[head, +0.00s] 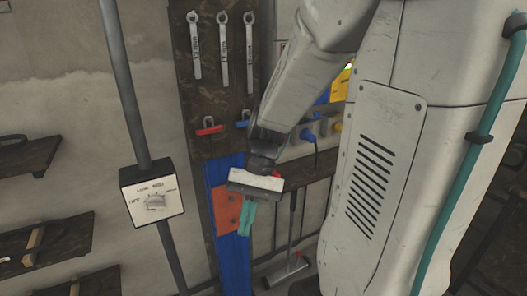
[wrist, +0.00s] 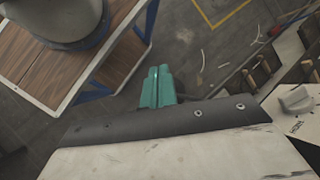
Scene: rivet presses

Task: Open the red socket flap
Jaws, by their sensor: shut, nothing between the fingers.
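My gripper (head: 247,219) hangs pointing down in the middle of the head view, in front of a blue upright panel with an orange patch. Its teal fingers are together with nothing between them; they also show in the wrist view (wrist: 158,88). A socket row is partly visible behind my arm, with a blue plug (head: 308,135) and a yellow piece (head: 337,127). A small bit of red (head: 277,173) shows just above my gripper; I cannot tell whether it belongs to a socket flap. No red flap shows clearly, and my arm hides part of the sockets. The wrist view shows no socket.
A switch box with a knob (head: 153,197) on a pole stands left of my gripper. Wrenches (head: 222,50) and a red-handled item (head: 209,129) hang on the board. Dark shelves (head: 45,240) are at left. In the wrist view, a wooden-topped table (wrist: 45,65) stands upper left.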

